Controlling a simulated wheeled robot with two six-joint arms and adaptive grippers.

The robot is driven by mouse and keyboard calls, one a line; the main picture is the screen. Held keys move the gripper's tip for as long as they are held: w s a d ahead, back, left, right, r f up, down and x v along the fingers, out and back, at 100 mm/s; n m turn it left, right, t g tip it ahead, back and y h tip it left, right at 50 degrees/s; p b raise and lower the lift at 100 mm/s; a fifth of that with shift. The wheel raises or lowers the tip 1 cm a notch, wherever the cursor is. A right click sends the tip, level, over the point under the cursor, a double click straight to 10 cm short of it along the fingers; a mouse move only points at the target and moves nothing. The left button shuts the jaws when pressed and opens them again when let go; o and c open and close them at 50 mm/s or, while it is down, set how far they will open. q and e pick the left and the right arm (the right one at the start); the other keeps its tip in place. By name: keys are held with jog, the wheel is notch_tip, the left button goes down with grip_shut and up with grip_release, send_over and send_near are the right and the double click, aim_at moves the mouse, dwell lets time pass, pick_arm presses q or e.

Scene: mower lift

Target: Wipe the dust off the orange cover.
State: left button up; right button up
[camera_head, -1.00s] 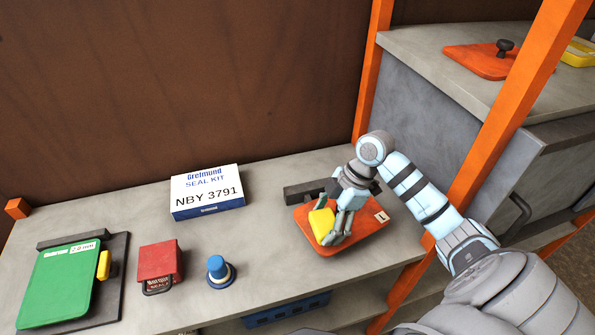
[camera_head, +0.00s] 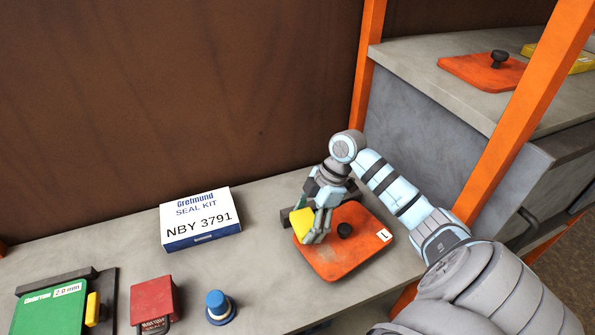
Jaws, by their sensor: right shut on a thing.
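The orange cover (camera_head: 340,263) lies flat on the grey bench. It has a black knob (camera_head: 344,230) and a white label marked L (camera_head: 384,235) near its right corner. My right gripper (camera_head: 315,232) is shut on a yellow block-like wiper (camera_head: 300,224) over the cover's left part. The wiper appears to be at the cover's surface, but I cannot tell whether it touches. Dust on the cover is not clear at this size. My left gripper is not in view.
A seal kit box (camera_head: 200,219), a blue-topped knob (camera_head: 219,307), a red block (camera_head: 153,301) and a green panel (camera_head: 50,312) stand to the left. An orange post (camera_head: 520,110) rises at the right. Another orange cover (camera_head: 480,71) lies on the upper shelf.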

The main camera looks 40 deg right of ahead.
jog(key=shift+w+r, duration=0.15)
jog(key=shift+w, duration=0.55)
jog(key=r, duration=0.1)
jog(key=s+r, duration=0.1)
jog(key=r, duration=0.1)
jog(key=shift+r, duration=0.2)
jog(key=shift+w+r, duration=0.15)
jog(key=shift+r, duration=0.55)
jog(key=shift+w+r, duration=0.15)
jog(key=shift+r, duration=0.8)
jog(key=shift+s, duration=0.1)
jog(key=shift+f, duration=0.1)
